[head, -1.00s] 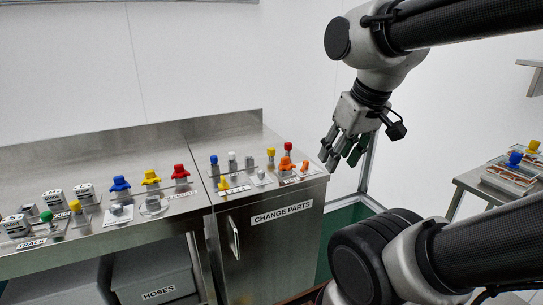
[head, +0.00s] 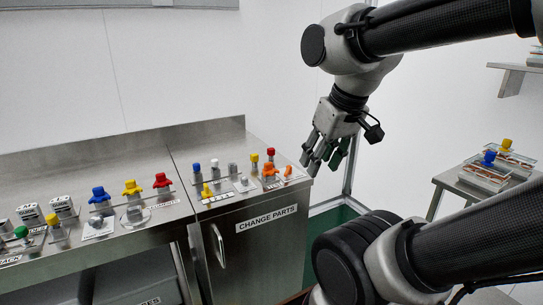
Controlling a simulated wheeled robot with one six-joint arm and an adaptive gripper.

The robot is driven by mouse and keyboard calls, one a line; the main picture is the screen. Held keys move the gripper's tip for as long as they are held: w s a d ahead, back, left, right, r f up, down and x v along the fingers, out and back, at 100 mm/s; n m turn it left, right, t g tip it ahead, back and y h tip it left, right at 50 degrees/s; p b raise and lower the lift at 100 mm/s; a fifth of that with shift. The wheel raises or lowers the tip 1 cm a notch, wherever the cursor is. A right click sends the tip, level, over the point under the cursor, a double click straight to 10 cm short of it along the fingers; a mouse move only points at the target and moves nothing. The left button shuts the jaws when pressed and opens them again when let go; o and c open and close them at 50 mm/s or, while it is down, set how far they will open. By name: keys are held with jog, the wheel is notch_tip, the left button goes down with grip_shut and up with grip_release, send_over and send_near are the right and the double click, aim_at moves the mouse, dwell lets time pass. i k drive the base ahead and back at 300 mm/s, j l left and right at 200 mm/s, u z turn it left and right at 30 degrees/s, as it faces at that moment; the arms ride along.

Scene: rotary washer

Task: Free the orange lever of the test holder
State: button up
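An orange lever (head: 270,170) sits on a small fixture at the right end of the steel counter, below a red knob (head: 270,153). A smaller orange piece (head: 288,171) is just right of it. Which orange part belongs to the test holder is too small to tell, as is how the lever is held. My gripper (head: 322,162) hangs in the air near the counter's right end, right of the orange parts and apart from them. Its dark fingers are spread, with nothing visible between them.
The counter (head: 140,148) carries several blue, yellow and red knobs to the left. A cabinet labelled CHANGE PARTS (head: 250,245) is under its right end. A side table (head: 450,187) with clear trays stands at the right. A shelf (head: 512,70) is on the right wall.

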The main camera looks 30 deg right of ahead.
aim_at(290, 169)
jog(key=i+l, duration=0.2)
jog(key=l, duration=0.15)
jog(key=i+l, duration=0.2)
jog(key=l, duration=0.2)
jog(key=i+l, duration=0.2)
jog(key=l, duration=0.15)
jog(key=i+l, duration=0.2)
jog(key=l, duration=0.15)
